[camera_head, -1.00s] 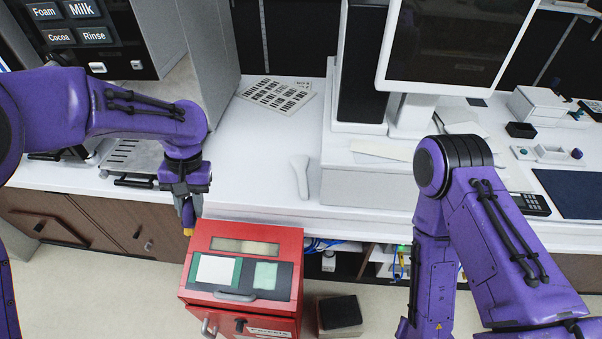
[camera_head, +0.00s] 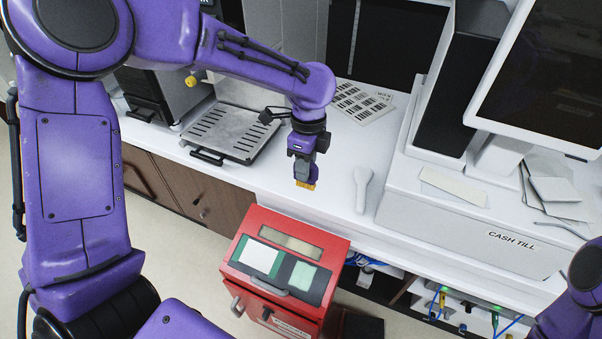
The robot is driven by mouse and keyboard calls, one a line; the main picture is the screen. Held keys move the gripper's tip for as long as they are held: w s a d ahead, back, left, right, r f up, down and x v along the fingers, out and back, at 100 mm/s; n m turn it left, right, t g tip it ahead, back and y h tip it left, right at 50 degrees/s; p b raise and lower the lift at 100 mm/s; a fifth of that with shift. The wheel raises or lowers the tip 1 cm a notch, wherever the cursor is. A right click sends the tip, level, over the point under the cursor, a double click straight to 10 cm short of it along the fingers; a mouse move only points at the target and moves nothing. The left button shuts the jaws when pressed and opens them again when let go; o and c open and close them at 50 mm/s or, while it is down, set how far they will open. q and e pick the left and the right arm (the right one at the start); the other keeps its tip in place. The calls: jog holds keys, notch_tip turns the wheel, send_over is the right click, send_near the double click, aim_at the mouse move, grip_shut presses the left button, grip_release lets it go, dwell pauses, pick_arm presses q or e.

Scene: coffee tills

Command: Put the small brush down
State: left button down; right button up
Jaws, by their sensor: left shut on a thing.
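My left gripper (camera_head: 302,168) points down over the white counter (camera_head: 335,185), near its front edge, between the slotted tray and a white handheld item. It is shut on the small brush (camera_head: 306,185). Only the yellow bristles show, pointing down below the fingers; the rest of the brush is hidden by the gripper. I cannot tell whether the bristles touch the counter. My right gripper is out of view; only part of my right arm shows at the lower right.
The white handheld item (camera_head: 362,189) lies just right of the brush. A slotted metal tray (camera_head: 232,133) is to the left, a barcode sheet (camera_head: 360,102) behind. The cash till (camera_head: 480,225) stands at right. A red cabinet (camera_head: 285,255) stands in front of the counter.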

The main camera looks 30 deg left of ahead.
pick_arm(q)
jog(key=w+a+f+p, duration=0.1)
jog(key=w+a+f, duration=0.1)
jog(key=w+f, duration=0.1)
jog(key=w+a+f+p, duration=0.2)
jog(key=w+a+f, duration=0.1)
jog(key=w+f, duration=0.1)
jog(key=w+a+f+p, duration=0.1)
jog(key=w+a+f, duration=0.1)
jog(key=w+f, duration=0.2)
jog(key=shift+w+a+f, duration=0.2)
jog(key=shift+f, duration=0.75)
jog(key=shift+f, duration=0.1)
jog(key=c, duration=0.9)
grip_release()
jog(key=shift+o, duration=0.2)
